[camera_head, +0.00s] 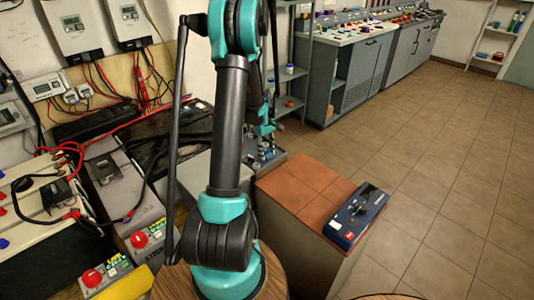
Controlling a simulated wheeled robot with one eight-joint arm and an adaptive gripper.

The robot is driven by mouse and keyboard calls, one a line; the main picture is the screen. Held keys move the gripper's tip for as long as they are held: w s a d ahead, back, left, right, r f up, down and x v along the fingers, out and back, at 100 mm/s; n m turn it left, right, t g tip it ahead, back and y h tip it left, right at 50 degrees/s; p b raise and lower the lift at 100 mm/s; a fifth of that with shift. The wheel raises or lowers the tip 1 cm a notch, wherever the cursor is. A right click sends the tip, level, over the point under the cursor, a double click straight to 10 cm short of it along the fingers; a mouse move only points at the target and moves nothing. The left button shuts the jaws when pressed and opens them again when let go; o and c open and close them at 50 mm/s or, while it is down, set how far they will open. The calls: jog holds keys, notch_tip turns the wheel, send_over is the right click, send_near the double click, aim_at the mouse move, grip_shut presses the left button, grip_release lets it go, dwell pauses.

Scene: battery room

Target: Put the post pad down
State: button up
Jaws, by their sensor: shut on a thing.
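My gripper (266,148) is small in the view, pointing down beyond my upright arm link, and partly blends with the things behind it. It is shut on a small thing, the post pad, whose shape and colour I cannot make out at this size. The gripper is over or close to a grey-blue surface (270,165) with several small items on it. I cannot tell whether the pad touches that surface.
A brown-topped cabinet (296,182) stands right of my arm, with a dark blue box (356,214) on its right edge. Batteries with red and black cables (65,195) crowd the left. A grey control bench (362,70) stands behind. The tiled floor (440,160) at right is clear.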

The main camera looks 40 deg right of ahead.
jog(key=shift+f, duration=0.3)
jog(key=shift+f, duration=0.25)
jog(key=o, duration=1.1)
jog(key=shift+r, duration=0.1)
jog(key=r, duration=0.4)
jog(key=w+r, duration=0.1)
jog(key=r, duration=0.7)
jog(key=shift+w+a+r, duration=0.1)
jog(key=shift+w+r, duration=0.05)
jog(key=shift+w, duration=0.1)
